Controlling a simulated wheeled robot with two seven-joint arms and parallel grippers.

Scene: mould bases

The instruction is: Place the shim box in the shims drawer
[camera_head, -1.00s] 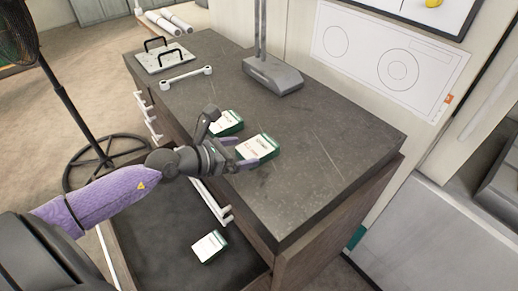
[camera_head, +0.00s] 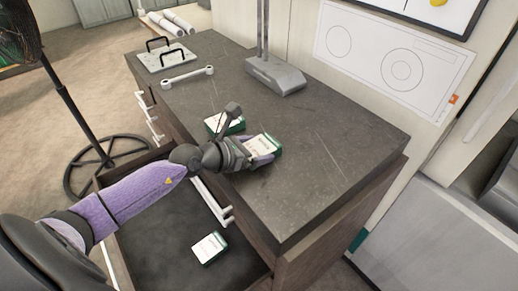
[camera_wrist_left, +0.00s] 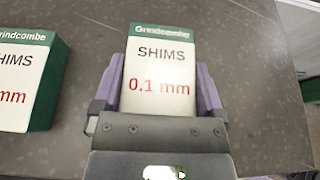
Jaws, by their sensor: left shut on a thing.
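My left gripper (camera_head: 259,155) is shut on a green and white shim box (camera_head: 263,146) at the worktop. In the left wrist view the gripper's purple fingers (camera_wrist_left: 160,92) flank this box (camera_wrist_left: 160,60), which reads "SHIMS 0.1 mm". I cannot tell whether the box still touches the worktop. A second shim box (camera_head: 226,122) lies just beside it on the worktop; it also shows at the left of the wrist view (camera_wrist_left: 28,78). The open drawer (camera_head: 165,255) below has a dark floor, with another green and white box (camera_head: 210,247) in it. My right gripper is not in view.
The dark worktop (camera_head: 335,140) is clear to the right of the boxes. A black fan stand (camera_head: 75,115) is on the floor at left.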

